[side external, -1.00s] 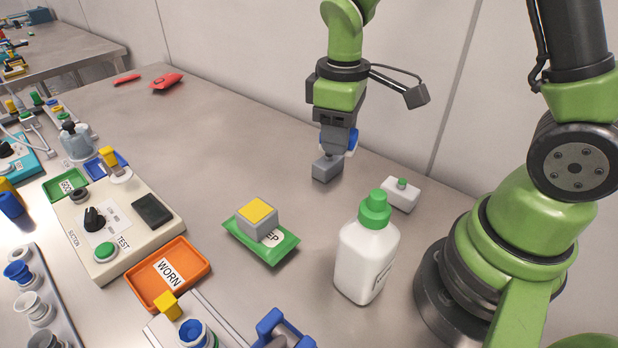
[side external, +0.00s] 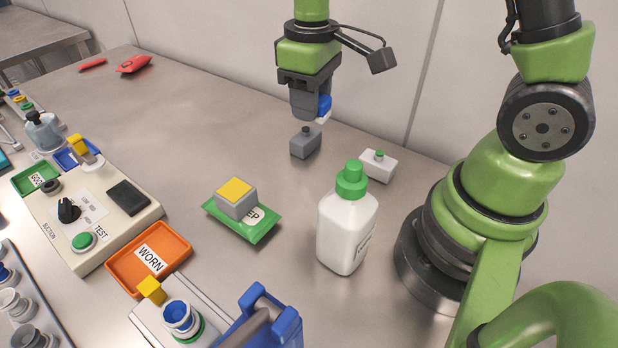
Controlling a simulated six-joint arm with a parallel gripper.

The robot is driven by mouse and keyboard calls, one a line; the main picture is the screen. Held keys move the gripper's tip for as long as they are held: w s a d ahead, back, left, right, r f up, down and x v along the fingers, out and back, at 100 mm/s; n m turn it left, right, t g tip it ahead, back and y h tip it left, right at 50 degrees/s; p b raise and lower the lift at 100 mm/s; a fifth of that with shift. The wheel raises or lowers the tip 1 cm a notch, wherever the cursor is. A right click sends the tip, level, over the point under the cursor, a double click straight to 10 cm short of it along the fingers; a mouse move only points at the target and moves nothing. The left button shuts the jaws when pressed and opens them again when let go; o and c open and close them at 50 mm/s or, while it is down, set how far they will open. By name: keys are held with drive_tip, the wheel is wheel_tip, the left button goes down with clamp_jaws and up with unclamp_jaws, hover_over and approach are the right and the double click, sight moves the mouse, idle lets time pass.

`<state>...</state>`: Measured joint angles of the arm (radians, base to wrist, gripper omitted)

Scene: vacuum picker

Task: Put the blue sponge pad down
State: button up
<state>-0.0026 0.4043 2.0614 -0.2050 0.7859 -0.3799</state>
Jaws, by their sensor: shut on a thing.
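My gripper (side external: 312,108) points down above the back right part of the table. It is shut on the blue sponge pad (side external: 325,106), whose blue side shows at the right of the fingers with a pale edge below. The fingers hide the rest of the pad. The pad is held clear of the table, above and slightly right of a small grey block with a dark knob (side external: 304,146).
A white block with a green knob (side external: 378,166) and a white bottle with a green cap (side external: 346,232) stand nearby. An orange WORN tray (side external: 178,245) lies farther left.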

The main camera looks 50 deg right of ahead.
sight(327, 188)
drive_tip(key=s+f+n, duration=0.4)
drive_tip(key=f+n, duration=0.2)
drive_tip(key=n, duration=0.7)
drive_tip(key=shift+a+f+n, duration=0.2)
drive_tip(key=shift+f+n, duration=0.05)
drive_tip(key=shift+n, duration=0.15)
drive_tip(key=shift+f, duration=4.8)
drive_tip(key=shift+f, duration=0.15)
drive_tip(key=o, duration=0.9)
